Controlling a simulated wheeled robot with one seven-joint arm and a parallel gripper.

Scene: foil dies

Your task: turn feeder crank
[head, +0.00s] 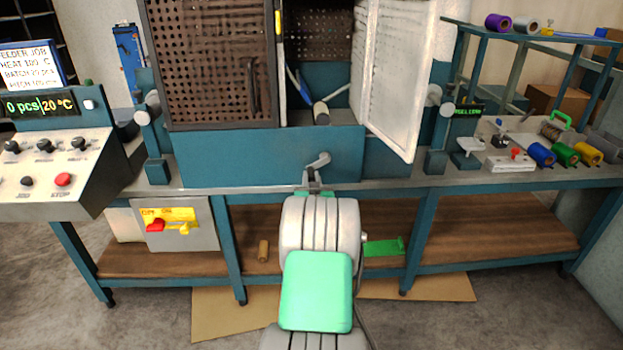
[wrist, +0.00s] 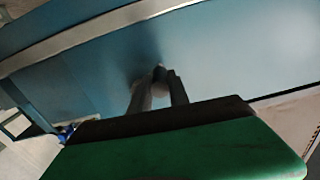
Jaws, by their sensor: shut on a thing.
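The feeder crank (head: 321,160) is a small grey metal handle on the front of the blue machine panel (head: 262,157). My gripper (head: 311,181) is at the crank, just above the bench's front edge, and is shut on it. In the wrist view my gripper (wrist: 157,82) shows as two grey fingers closed around a dark rounded end, against the blue panel (wrist: 220,50). My arm hides the bench edge and part of the lower shelf in the head view. The crank's pivot is partly hidden.
The perforated door (head: 210,65) and the white door (head: 395,75) stand above the panel, the white one swung open. A control console (head: 55,170) is at left. Colored foil rolls (head: 565,153) lie on the bench at right. A red and yellow switch box (head: 175,224) hangs below.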

